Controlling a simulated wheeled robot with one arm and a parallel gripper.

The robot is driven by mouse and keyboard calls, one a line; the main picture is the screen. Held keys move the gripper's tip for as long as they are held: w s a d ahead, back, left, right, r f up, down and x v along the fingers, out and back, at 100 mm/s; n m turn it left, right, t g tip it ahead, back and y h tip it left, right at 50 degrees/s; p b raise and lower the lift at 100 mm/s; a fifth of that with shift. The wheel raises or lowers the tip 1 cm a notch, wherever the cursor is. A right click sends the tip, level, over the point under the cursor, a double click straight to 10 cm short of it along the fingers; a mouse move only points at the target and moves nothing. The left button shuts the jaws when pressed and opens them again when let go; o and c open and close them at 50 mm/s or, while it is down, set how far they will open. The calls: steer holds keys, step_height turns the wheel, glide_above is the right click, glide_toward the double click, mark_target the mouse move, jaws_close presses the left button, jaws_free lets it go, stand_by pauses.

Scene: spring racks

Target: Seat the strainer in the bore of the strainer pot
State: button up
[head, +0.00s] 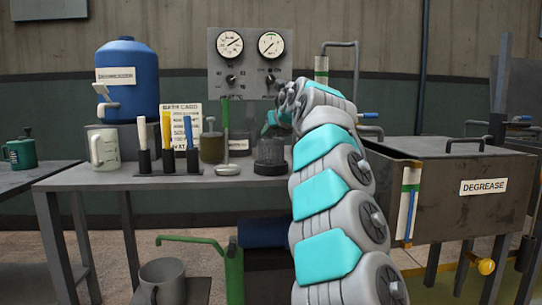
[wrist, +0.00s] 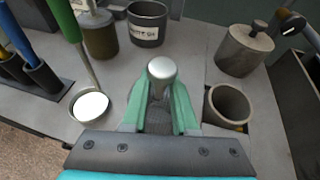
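The strainer appears to be the dark mesh cylinder (head: 270,150) on a dark round base on the bench. In the wrist view its likely grey rounded knob (wrist: 161,70) shows at the tips of my gripper, with dark mesh between the fingers. My gripper (head: 272,125) has green fingers reaching to just above the mesh cylinder; in the wrist view they (wrist: 160,92) flank the neck below the knob. I cannot tell whether they press on it. An open grey cup (wrist: 229,105), probably the strainer pot, stands right of my gripper; my arm hides it in the head view.
A ladle (head: 228,167) with a green handle stands left, beside the tool holders. A brown jar (head: 212,147) and a labelled grey mug (wrist: 147,22) stand behind. A lidded grey pot (wrist: 244,50) is at the back right. A degrease tank (head: 455,190) adjoins the bench.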

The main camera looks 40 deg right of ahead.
jaws_close()
stand_by(1.0)
